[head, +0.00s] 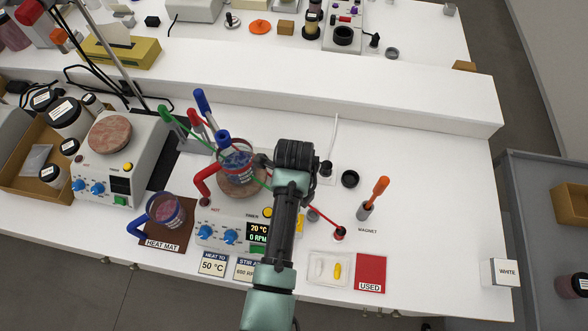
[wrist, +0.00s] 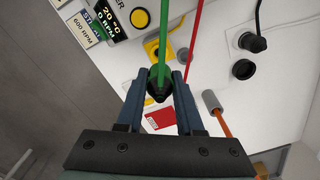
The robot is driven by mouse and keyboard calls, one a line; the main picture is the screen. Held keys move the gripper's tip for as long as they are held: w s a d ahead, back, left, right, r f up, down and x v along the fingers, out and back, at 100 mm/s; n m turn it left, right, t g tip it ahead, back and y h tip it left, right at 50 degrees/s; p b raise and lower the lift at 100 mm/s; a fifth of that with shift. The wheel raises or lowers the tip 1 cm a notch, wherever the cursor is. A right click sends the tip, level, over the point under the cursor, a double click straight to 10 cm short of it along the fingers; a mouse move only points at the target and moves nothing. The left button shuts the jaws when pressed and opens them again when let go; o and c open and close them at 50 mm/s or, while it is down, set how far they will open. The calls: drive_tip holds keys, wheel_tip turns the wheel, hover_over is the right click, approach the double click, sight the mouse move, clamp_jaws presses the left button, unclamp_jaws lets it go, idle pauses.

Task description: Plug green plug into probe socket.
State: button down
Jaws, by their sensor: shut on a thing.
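The green plug (wrist: 158,88) is between the fingertips of my gripper (wrist: 162,80) in the wrist view. Its green cable (wrist: 172,35) runs up from it, and its tip is not clear. In the head view my arm hides the fingertips and the plug. A yellow piece with a dark middle (wrist: 152,50) sits at the stirrer's side, just beyond the plug; it may be the probe socket, but no label is readable. It shows partly beside my arm in the head view (head: 299,223). The plug looks apart from it.
The stirrer (head: 213,228) carries a beaker (head: 238,163) with probes and cables. A red cable (wrist: 194,40) runs close beside my gripper to a red plug (head: 340,233) on the table. A magnet holder (head: 365,211), a tray (head: 330,268) and a red USED card (head: 370,272) stand to the right.

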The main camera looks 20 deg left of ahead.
drive_tip(key=shift+f+b, duration=1.85)
drive_tip(key=shift+f, duration=0.8)
drive_tip(key=shift+f+b, duration=0.45)
drive_tip(key=shift+f, duration=0.85)
drive_tip(key=shift+c, duration=2.3)
unclamp_jaws()
drive_tip(key=shift+r, duration=0.1)
wheel_tip(320, 180, up, 13)
drive_tip(key=shift+b, duration=0.7)
